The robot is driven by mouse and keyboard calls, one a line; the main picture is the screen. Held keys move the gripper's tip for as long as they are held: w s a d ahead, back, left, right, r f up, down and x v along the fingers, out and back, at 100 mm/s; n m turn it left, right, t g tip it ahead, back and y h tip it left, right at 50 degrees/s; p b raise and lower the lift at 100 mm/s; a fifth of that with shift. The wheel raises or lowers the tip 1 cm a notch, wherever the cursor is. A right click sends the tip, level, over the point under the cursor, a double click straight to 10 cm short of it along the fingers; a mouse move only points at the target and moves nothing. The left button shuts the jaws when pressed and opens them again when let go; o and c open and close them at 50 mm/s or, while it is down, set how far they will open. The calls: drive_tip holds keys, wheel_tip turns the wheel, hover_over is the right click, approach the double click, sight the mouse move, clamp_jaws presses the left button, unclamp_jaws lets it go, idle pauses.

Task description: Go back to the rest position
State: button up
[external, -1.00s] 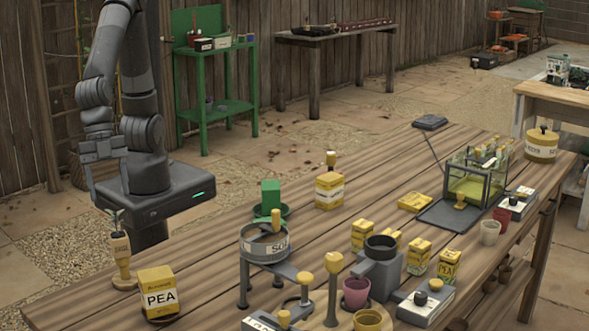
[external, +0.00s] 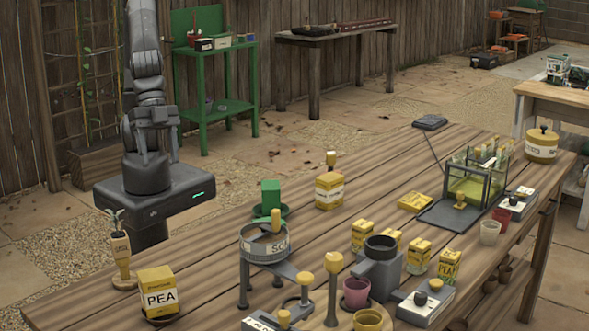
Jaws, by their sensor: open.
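The nearest table items are a tan labelled holder with a small sprig (external: 121,252) and a yellow PEA box (external: 158,292), both standing upright at the near left.
A round sieve (external: 264,246) on a stand, a green block (external: 270,192), yellow boxes, pots and a glass case (external: 478,180) occupy the table. A green shelf (external: 215,108) stands behind my base. The far left stretch of tabletop is fairly clear.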

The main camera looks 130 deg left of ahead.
drive_tip(key=s+a+r+n+y, duration=0.1)
drive_tip(key=s+a+r, duration=0.1)
drive_tip(key=s+a, duration=0.4)
drive_tip(key=s+a+r+n+y, duration=0.1)
drive_tip(key=s+a, duration=0.5)
drive_tip(key=a, duration=0.8)
drive_tip(key=shift+s+a+r+t+y, duration=0.2)
drive_tip(key=shift+s+r+t+y, duration=0.15)
drive_tip(key=shift+r, duration=0.25)
